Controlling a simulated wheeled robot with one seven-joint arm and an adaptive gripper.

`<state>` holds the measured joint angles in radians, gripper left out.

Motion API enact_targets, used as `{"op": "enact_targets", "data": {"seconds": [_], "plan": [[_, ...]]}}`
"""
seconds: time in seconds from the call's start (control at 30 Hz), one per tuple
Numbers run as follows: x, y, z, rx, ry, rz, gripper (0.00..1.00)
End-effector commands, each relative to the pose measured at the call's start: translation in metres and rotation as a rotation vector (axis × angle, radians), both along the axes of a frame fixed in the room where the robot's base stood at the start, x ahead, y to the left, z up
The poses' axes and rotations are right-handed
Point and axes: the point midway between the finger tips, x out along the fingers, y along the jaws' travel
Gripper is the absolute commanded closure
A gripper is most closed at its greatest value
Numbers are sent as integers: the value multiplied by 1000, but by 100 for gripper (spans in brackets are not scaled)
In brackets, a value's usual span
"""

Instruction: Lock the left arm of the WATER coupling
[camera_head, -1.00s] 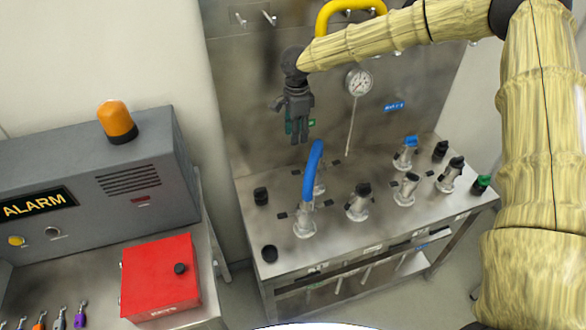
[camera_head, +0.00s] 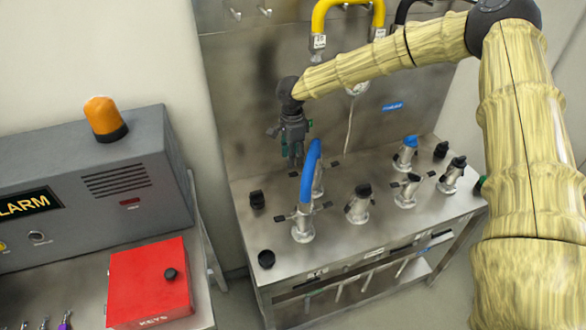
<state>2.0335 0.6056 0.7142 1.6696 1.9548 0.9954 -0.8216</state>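A blue curved hose (camera_head: 309,172) rises from a metal coupling (camera_head: 303,228) at the front left of the steel bench; I take it for the WATER coupling, though no label on it is readable. Small dark-tipped arms stick out at its sides, the left arm (camera_head: 281,218) to the left and another to the right. My gripper (camera_head: 294,162) points down, just behind and left of the top of the hose, above the bench and apart from the left arm. Its fingers are too small and dark to tell their opening. The hose partly hides another fitting behind it.
More metal fittings with black or blue caps, such as this one (camera_head: 358,205), stand to the right on the bench (camera_head: 330,248). A yellow hose (camera_head: 318,20) hangs above. A red key box (camera_head: 150,283) and alarm cabinet (camera_head: 90,195) stand left.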

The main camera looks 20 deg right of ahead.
Motion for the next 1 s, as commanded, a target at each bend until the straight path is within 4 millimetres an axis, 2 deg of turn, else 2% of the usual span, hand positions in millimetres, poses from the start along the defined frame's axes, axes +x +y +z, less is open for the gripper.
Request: {"op": "enact_targets", "data": {"seconds": [0.2,0.4,0.6,0.87,1.0], "plan": [[-1,0,-34,-1,3,0,61],[-1,-1,-57,-2,2,0,61],[0,0,-67,-1,0,1,61],[0,0,-68,-1,0,0,61],[0,0,-68,-1,0,0,84]]}}
